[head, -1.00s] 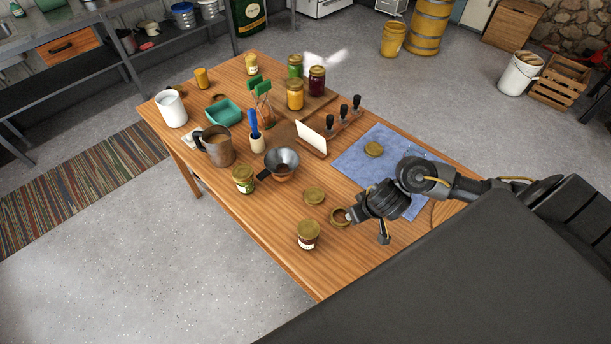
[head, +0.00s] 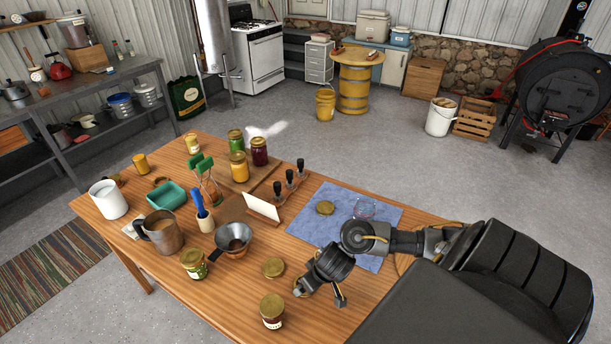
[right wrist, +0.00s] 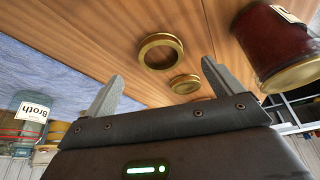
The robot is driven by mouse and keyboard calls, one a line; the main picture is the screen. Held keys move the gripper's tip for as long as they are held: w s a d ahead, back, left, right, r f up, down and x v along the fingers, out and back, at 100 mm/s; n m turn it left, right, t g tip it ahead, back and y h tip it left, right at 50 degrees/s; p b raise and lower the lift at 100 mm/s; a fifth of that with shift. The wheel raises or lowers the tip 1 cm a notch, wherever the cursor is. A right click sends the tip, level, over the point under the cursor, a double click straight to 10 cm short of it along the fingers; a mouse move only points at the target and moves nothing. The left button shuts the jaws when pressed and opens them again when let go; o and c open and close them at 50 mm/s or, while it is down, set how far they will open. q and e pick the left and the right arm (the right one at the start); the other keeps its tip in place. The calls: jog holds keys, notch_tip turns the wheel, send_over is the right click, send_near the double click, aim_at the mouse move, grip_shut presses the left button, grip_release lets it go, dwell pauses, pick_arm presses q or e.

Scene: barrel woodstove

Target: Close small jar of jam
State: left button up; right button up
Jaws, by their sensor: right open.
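A small jar of dark red jam (head: 272,311) stands upright near the table's front edge, its top gold. It also shows large at the upper right of the right wrist view (right wrist: 278,45). A gold ring-like lid (right wrist: 160,51) lies on the table beside the jar, close to my right gripper in the head view (head: 303,287). A second, flat gold lid (head: 273,267) lies just behind it. My right gripper (right wrist: 161,74) is open and empty, its fingers apart short of the lids. In the head view its wrist partly hides the ring-like lid. My left gripper is not in view.
A blue cloth (head: 345,240) holds another gold lid (head: 324,207) and a clear glass jar (head: 364,209). Filled jars stand on a board (head: 262,190) at the back.

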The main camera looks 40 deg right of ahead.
jog(key=shift+w+a+f, duration=0.1)
jog(key=shift+f, duration=0.3)
jog(key=b+x, duration=0.1)
jog(key=x, duration=0.1)
jog(key=b+x, duration=0.1)
jog(key=x, duration=0.1)
jog(key=shift+w+f, duration=0.25)
jog(key=shift+w, duration=0.1)
jog(key=c, duration=1.1)
jog(key=shift+o, duration=0.2)
jog(key=shift+r, duration=0.1)
notch_tip(320, 180, up, 10)
jog(key=p, duration=0.5)
